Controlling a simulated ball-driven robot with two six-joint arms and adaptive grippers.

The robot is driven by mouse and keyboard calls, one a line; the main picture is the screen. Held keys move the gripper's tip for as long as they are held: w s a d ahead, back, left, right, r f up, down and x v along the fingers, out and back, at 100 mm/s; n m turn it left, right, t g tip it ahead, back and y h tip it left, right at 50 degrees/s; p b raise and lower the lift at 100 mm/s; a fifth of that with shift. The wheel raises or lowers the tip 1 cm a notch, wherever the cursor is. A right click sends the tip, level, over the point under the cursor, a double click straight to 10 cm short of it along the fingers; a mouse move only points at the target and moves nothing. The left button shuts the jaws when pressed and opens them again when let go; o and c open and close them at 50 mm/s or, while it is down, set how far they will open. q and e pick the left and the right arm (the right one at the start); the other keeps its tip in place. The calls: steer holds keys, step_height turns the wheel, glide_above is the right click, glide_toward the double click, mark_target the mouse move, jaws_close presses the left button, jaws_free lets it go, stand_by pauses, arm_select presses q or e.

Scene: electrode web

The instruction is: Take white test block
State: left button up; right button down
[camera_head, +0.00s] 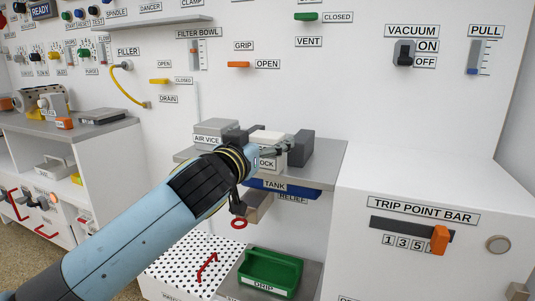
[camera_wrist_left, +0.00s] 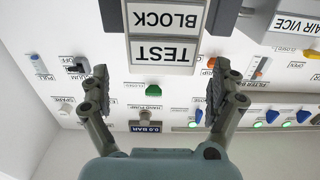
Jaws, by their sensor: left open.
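The white test block (camera_head: 268,136) sits between the dark jaws of the air vice (camera_head: 302,148) on the grey shelf. Its front is partly hidden by my left gripper in the head view. In the left wrist view, which is upside down, the block (camera_wrist_left: 166,18) shows its TEST BLOCK labels. My left gripper (camera_wrist_left: 157,88) is open, with its fingers spread wide and nothing between the tips. The block appears just beyond the fingertips, roughly centred between them. I see no contact. My right gripper is not in view.
A blue TANK tray (camera_head: 300,191) sits below the vice shelf. A green DRIP bin (camera_head: 270,272) stands lower down, beside a perforated white panel (camera_head: 175,262). The white TRIP POINT BAR cabinet (camera_head: 430,175) stands close on the right. The wall behind carries switches and levers.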

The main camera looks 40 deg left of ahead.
arm_select(q)
steer(key=x, duration=0.4)
steer(key=shift+a, duration=0.1)
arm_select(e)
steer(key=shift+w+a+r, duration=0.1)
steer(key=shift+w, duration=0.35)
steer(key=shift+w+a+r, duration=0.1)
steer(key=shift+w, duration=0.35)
arm_select(q)
steer(key=c, duration=1.3)
steer(key=shift+c, duration=0.8)
steer(key=shift+r, duration=0.15)
